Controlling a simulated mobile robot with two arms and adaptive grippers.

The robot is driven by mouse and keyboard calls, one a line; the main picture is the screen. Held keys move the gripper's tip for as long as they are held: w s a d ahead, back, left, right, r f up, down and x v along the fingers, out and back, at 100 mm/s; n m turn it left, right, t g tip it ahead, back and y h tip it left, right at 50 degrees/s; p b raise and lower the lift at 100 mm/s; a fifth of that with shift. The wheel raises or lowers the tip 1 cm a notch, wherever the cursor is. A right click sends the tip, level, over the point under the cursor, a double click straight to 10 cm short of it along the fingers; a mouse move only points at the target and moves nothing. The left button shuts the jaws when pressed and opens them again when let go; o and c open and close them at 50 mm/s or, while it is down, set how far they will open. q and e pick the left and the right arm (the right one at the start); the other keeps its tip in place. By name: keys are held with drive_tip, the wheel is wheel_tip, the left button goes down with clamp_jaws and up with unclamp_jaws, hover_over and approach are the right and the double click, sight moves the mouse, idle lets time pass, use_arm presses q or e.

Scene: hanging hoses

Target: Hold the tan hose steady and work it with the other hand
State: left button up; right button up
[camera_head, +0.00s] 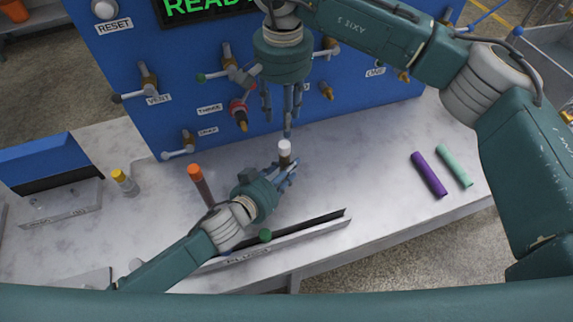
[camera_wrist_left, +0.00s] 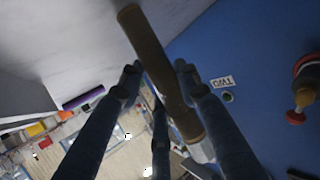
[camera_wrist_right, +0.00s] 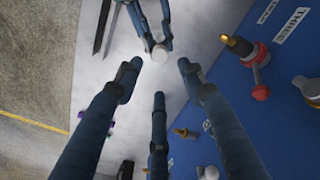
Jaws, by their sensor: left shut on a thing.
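A brownish tan hose with a white end (camera_head: 285,147) stands roughly upright above the counter, in front of the blue panel. My left gripper (camera_head: 290,172) is shut on it. In the left wrist view the hose (camera_wrist_left: 152,58) runs between the fingers, its pale end beyond them. My right gripper (camera_head: 282,115) hangs above and a little left of the white end, fingers pointing down, open and empty. In the right wrist view the white end (camera_wrist_right: 159,53) lies just past the right fingertips (camera_wrist_right: 157,82), apart from them. Most of the hose is hidden in the head view.
The blue panel (camera_head: 175,65) carries several ports with lever valves. An orange-ended tube (camera_head: 197,175) stands left of my left gripper. A green-ended piece (camera_head: 265,235) is by the long tray (camera_head: 310,232). Purple (camera_head: 429,174) and mint (camera_head: 454,166) tubes lie at right. Counter between is clear.

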sight(284, 144)
wheel_tip(284, 144, down, 10)
drive_tip(key=m, duration=0.3)
drive_tip(key=shift+r, duration=0.25)
idle(0.3)
drive_tip(key=shift+c, duration=0.2)
clamp_jaws()
